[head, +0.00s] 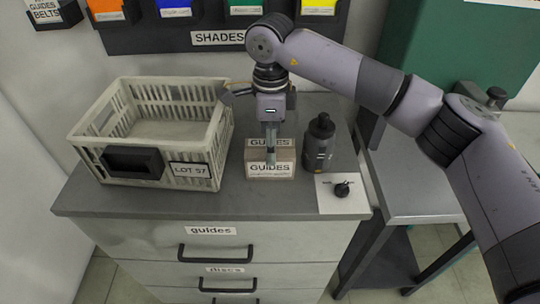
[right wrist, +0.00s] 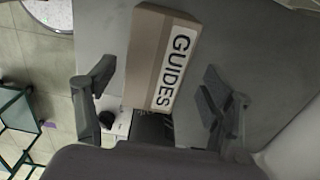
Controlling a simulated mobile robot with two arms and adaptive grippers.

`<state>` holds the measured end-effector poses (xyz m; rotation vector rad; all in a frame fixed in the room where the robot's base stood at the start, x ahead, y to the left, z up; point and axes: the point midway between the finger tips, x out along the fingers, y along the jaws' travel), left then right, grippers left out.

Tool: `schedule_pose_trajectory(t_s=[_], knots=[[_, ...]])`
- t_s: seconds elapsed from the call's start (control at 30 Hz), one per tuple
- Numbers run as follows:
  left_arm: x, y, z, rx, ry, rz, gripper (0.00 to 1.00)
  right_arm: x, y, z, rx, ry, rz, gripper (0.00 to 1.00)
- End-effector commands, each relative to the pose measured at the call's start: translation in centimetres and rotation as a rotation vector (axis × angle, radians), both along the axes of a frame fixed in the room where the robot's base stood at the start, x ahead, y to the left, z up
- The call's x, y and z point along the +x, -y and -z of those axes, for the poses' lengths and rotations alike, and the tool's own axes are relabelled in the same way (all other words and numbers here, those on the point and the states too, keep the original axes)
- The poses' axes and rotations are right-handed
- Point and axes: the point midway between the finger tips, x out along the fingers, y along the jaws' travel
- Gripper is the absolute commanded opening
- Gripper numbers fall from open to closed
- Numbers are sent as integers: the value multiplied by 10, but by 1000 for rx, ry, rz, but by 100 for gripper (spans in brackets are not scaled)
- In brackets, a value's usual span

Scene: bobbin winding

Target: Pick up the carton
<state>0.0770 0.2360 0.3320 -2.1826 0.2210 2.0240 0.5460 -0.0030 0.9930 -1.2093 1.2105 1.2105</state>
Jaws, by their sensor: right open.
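The carton (head: 284,172) is a small brown box with white GUIDES labels, on the grey cabinet top between the crate and the dark bottle. In the right wrist view the carton (right wrist: 148,50) lies between my open fingers, with a gap on both sides. My right gripper (head: 270,158) points down over the carton and hides part of its label in the head view. In the right wrist view the right gripper (right wrist: 157,78) holds nothing. My left gripper is not in view.
A cream crate (head: 219,140) marked LOT 57 stands left of the carton. A dark bottle (head: 319,150) stands close on its right. A white card (head: 328,205) with a black knob (head: 342,190) lies at the front right. Coloured bins marked SHADES hang behind.

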Motion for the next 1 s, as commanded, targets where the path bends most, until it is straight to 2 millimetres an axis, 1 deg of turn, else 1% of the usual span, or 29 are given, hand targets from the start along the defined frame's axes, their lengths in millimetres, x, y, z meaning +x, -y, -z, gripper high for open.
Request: schedule_pose_trajectory(t_s=[0.03, 0.1, 0.2, 0.37, 0.4, 0.5, 0.6, 0.77, 1.0], knots=[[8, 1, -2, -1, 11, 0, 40, 0, 0, 3, 0, 0, 0, 75], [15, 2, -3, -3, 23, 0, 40, 0, 0, 7, 0, 0, 0, 75], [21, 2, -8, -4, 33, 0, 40, -2, 0, 14, 0, -3, -1, 75], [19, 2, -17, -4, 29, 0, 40, -6, -1, 38, 0, -3, -1, 75], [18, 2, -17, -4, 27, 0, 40, -5, -1, 45, 1, -3, 0, 75], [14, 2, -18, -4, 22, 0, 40, -4, -1, 55, 0, -1, -1, 75], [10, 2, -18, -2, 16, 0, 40, -4, -1, 59, 0, 0, -1, 75], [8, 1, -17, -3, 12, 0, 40, -4, -1, 59, 1, 0, -1, 75], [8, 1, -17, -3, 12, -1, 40, -4, -1, 58, 1, 0, 0, 60]])
